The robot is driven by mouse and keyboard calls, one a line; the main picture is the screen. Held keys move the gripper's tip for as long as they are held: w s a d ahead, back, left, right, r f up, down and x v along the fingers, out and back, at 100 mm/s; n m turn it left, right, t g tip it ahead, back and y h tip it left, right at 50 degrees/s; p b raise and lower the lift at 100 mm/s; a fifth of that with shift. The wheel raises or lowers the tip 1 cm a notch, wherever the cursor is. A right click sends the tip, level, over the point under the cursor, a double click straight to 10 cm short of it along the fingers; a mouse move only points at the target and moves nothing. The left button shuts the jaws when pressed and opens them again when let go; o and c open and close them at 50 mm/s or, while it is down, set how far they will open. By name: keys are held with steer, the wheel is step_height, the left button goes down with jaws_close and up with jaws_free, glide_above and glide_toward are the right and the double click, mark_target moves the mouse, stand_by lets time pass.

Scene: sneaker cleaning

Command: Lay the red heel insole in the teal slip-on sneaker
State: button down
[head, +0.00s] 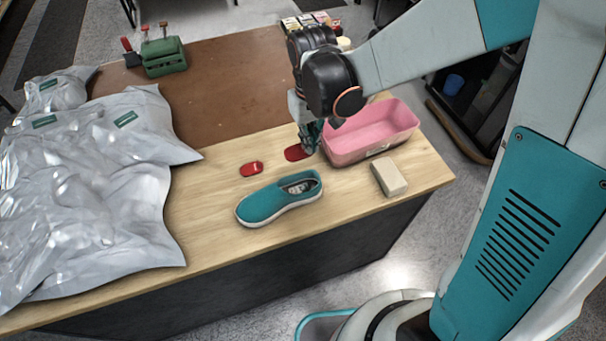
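The teal slip-on sneaker (272,203) lies on the wooden table, its toe to the left and its opening to the right. A small red piece (251,169) with a pale mark lies flat behind it. A second, darker red piece (296,153) lies to the right of that one, beside my gripper's fingers. I cannot tell for sure which red piece is the heel insole. My gripper (309,146) points down at the second piece, behind the sneaker's opening. The fingers are small and partly hidden, so I cannot tell whether they are open or touch the piece.
A pink bin (368,138) stands close to the right of my gripper. A beige block (389,177) lies in front of it. Grey bags (85,195) cover the table's left side. A brown mat (225,88) and a green tool holder (163,56) are at the back.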

step_height(320, 180, down, 19)
steer(key=b, duration=1.1)
steer(key=shift+s+b, duration=0.1)
steer(key=shift+b, duration=0.25)
steer(key=shift+f, duration=0.2)
steer(key=c, duration=2.1)
jaws_free()
steer(key=shift+r, duration=0.2)
step_height(320, 180, up, 12)
steer(key=p, duration=0.3)
